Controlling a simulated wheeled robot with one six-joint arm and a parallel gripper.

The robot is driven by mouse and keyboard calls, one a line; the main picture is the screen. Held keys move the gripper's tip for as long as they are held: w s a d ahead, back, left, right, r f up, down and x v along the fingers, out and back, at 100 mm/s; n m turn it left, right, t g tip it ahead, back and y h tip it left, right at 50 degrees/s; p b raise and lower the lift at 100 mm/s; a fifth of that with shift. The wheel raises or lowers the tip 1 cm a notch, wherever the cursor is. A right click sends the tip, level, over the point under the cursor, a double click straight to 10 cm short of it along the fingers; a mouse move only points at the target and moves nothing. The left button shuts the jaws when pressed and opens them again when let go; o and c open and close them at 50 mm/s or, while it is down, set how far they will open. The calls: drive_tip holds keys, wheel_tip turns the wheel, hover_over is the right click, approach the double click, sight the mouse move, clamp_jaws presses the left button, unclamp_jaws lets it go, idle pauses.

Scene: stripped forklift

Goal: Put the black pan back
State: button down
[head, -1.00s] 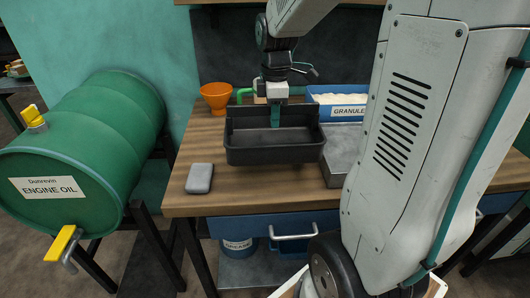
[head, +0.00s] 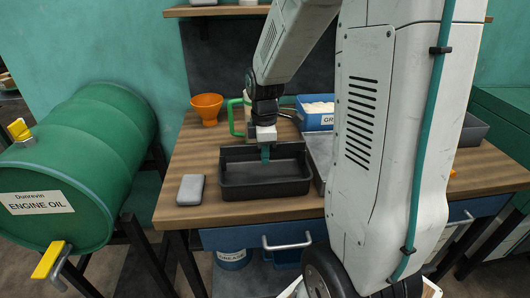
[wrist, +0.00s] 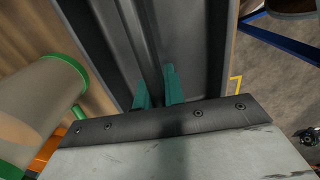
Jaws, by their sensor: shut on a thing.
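The black pan (head: 262,190) is a dark rectangular tray, level and empty, over the front part of the wooden workbench. It is on or just above the bench top; I cannot tell if it touches fully. My gripper (head: 265,152) points down at the pan's back wall, with one teal finger visible inside the wall. In the wrist view my gripper's two teal fingers (wrist: 158,90) are shut on a wall of the pan (wrist: 195,50). The outer finger is hidden in the head view.
A grey block (head: 190,190) lies left of the pan. An orange funnel (head: 207,107), a green-handled jug (head: 239,118) and a blue granule bin (head: 314,118) stand behind. A grey metal tray (head: 319,152) is close on the right. A green oil drum (head: 80,165) is far left.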

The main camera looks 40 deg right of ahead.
drive_tip(key=c, duration=1.5)
unclamp_jaws()
drive_tip(key=shift+r, duration=0.1)
wheel_tip(320, 180, up, 12)
drive_tip(key=shift+f, duration=0.1)
drive_tip(key=s+a+r+m, duration=0.1)
drive_tip(key=s+a+m, duration=0.4)
drive_tip(key=s+a, duration=0.2)
drive_tip(key=s+a+r+m+t, duration=0.1)
drive_tip(key=s+a+m, duration=0.5)
drive_tip(key=s, duration=0.6)
drive_tip(key=shift+s+a, duration=0.25)
drive_tip(key=shift+a, duration=0.55)
